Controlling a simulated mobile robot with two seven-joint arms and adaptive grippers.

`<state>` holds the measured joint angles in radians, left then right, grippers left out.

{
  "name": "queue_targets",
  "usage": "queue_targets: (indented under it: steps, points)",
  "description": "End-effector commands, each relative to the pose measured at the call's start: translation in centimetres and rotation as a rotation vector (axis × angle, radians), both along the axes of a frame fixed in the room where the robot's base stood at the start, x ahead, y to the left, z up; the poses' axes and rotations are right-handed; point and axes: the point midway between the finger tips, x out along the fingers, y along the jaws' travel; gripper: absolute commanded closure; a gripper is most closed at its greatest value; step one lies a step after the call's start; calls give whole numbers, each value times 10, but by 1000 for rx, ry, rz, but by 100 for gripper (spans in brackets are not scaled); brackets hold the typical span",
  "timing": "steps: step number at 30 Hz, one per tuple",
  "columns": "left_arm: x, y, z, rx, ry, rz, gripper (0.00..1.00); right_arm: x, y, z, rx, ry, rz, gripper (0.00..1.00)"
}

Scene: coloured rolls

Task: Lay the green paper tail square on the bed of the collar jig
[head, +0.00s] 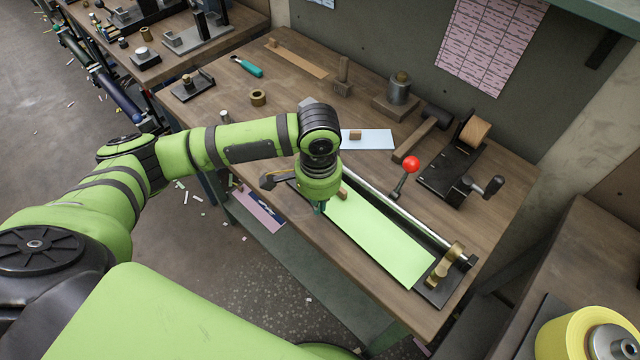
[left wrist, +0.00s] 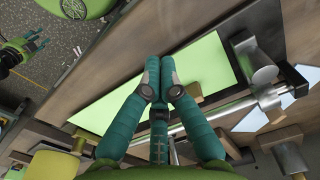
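The green paper tail (head: 385,240) lies flat along the dark bed of the collar jig (head: 432,292). Its near right corner seems to reach slightly past the bed's front edge. My left gripper (head: 321,208) points down at the tail's near edge, toward its left end. In the left wrist view its teal fingertips (left wrist: 160,62) meet at the edge of the paper (left wrist: 205,65). I cannot tell whether paper is pinched between them. A small wooden block (head: 343,193) is on the tail beside the fingers. A green and dark part, likely my right gripper (left wrist: 14,54), shows small at the left.
A metal rod (head: 385,198) runs behind the tail, with a brass fitting (head: 450,262) at its right end. A red-knobbed lever (head: 411,164) stands behind it. A pale blue sheet (head: 378,140), a mallet (head: 425,130) and a roll stand (head: 450,170) are farther back.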

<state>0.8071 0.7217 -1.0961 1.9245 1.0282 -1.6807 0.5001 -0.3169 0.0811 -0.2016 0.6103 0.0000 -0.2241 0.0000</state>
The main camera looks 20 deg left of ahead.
Motion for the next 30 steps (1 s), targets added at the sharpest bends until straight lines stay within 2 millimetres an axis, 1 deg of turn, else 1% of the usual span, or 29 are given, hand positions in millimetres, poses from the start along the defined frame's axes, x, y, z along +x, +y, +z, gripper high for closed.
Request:
queue_targets:
  steps: [1, 2, 6, 8, 15, 24, 30]
  points:
    - [-1, 0, -10, 0, 4, 0, 100, 6, 1, 3, 1, -9, 0, 60]
    - [-1, 0, -16, 1, 3, 0, 100, 9, 1, 3, 2, -14, 0, 60]
    - [19, -12, -14, -2, -3, -1, 100, 27, 4, 11, 7, -44, -1, 60]
    - [24, -15, -14, -1, -2, -1, 100, 30, 5, 13, 9, -50, 0, 60]
    - [34, -20, -16, 0, -2, -2, 100, 26, 5, 14, 9, -43, -1, 60]
    - [35, -21, -16, -1, -2, -1, 100, 15, 4, 14, 6, -24, -3, 60]
    - [47, -29, -13, -2, 0, -1, 100, 15, 3, 25, 6, -24, -3, 60]
